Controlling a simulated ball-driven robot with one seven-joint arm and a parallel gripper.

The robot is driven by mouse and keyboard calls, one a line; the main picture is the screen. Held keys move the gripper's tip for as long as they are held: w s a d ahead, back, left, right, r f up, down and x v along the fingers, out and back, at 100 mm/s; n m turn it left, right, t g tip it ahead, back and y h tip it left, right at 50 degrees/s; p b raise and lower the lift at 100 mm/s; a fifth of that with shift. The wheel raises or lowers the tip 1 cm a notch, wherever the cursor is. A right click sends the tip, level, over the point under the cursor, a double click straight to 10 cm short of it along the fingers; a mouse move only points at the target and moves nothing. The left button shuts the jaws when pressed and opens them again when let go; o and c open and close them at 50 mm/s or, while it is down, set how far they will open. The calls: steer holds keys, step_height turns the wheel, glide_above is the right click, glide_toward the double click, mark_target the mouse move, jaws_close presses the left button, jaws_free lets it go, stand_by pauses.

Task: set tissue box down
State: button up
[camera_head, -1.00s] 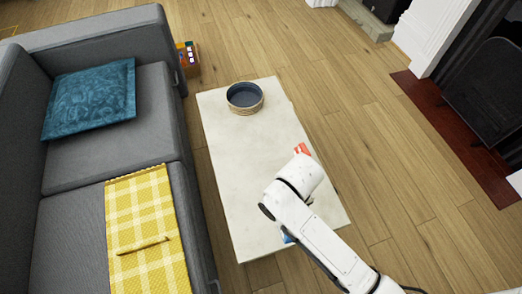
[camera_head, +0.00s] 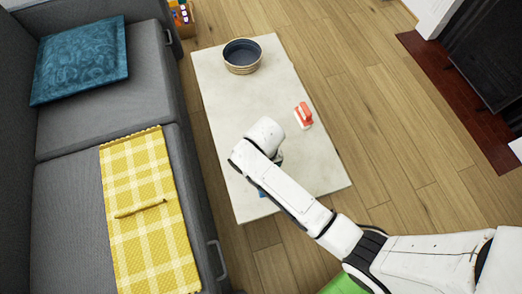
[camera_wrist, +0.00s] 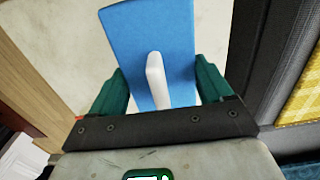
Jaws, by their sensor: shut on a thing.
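The tissue box (camera_wrist: 150,30) is blue with a white tissue standing from it. In the wrist view it sits between the green fingers of my gripper (camera_wrist: 158,82), which are shut on it. A small blue patch of it (camera_head: 262,193) shows below my arm in the head view, over the near part of the pale coffee table (camera_head: 235,205). My arm hides most of the box and the gripper there. I cannot tell whether the box touches the tabletop.
A dark blue bowl with a tan outside (camera_head: 242,57) stands at the table's far end. A red and white item (camera_head: 303,115) lies near the right edge. A grey sofa (camera_head: 75,205) with a yellow checked cloth (camera_head: 150,230) runs along the left. The table's middle is clear.

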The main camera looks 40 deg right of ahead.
steer(key=shift+w+f, duration=0.85)
steer(key=shift+f, duration=0.15)
steer(key=shift+f+b, duration=0.6)
steer(key=shift+f, duration=0.95)
steer(key=shift+f, duration=0.15)
steer(key=o, duration=1)
steer(key=shift+o, duration=0.2)
